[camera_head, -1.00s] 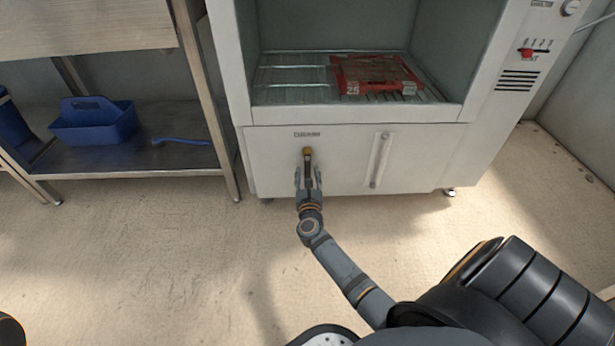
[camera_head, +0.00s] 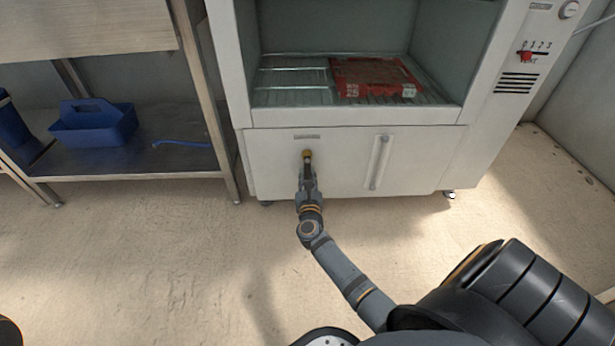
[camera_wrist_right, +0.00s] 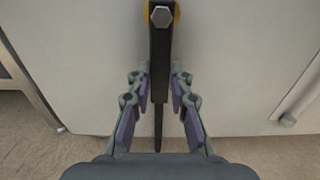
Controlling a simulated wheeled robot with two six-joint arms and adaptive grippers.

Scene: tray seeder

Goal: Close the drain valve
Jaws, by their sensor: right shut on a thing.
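The drain valve (camera_head: 307,155) has a brass-coloured body on the lower white front panel of the machine. Its dark lever hangs straight down from a hex bolt, and the lever (camera_wrist_right: 160,50) fills the top middle of the right wrist view. My right gripper (camera_head: 309,180) is below the valve body, with its fingers closed on both sides of the lever. In the right wrist view the fingertips (camera_wrist_right: 160,80) press on the lever from left and right. The lever's lower end runs down between the fingers. My left gripper is not in view.
The white machine (camera_head: 345,118) has an open chamber with a red packet (camera_head: 375,78) on a wire rack. A vertical handle (camera_head: 380,162) is right of the valve. A metal shelf (camera_head: 130,165) at left holds a blue caddy (camera_head: 95,125). The floor in front is clear.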

